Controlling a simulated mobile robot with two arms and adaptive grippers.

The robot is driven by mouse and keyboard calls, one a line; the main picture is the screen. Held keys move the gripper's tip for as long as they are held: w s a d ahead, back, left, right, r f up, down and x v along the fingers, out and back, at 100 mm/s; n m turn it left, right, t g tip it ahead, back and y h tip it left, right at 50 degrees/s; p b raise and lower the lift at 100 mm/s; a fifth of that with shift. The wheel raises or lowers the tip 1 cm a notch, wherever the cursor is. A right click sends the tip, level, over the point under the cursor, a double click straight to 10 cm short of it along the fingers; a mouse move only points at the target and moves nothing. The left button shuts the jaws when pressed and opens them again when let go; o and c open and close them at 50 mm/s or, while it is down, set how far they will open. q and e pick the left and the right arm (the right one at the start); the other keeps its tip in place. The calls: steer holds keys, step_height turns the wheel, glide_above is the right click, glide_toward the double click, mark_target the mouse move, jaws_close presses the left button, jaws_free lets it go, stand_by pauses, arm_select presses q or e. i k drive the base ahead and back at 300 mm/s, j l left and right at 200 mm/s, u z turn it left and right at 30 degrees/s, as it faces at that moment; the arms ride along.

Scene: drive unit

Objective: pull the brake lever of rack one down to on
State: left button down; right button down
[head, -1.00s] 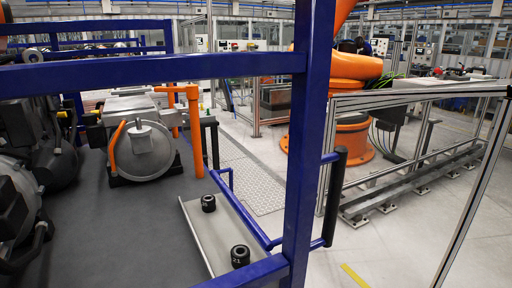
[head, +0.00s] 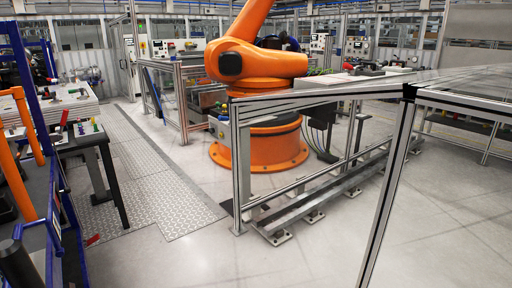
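Part of a blue rack (head: 54,200) stands at the left edge of the head view, cut off by the frame. A black cylindrical handle (head: 18,264) shows at its lower left. A small red piece (head: 92,240) sticks out low beside the rack, near the floor. I cannot tell whether it is a brake lever, or which rack this is. Neither of my grippers is in view.
An orange robot arm (head: 255,68) stands behind an aluminium frame (head: 240,165) in the middle. A table (head: 88,137) stands behind the rack at left. Orange bars (head: 20,190) rise at the left edge. The grey floor (head: 190,258) in front is free.

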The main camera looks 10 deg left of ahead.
mark_target(66, 111)
steer(key=i+u, duration=0.2)
steer(key=i, duration=0.3)
steer(key=i+u, duration=0.2)
steer(key=i, duration=0.3)
steer(key=i+l+u, duration=0.2)
steer(key=i, duration=0.3)
steer(key=i+l+u, duration=0.2)
steer(key=i, duration=0.25)
steer(key=i+j+u, duration=0.1)
steer(key=i+u, duration=0.35)
steer(key=i, duration=0.4)
steer(key=i+l+u, duration=0.2)
steer(key=i+u, duration=0.2)
steer(key=i, duration=0.4)
steer(key=i+u, duration=0.1)
steer(key=i, duration=0.9)
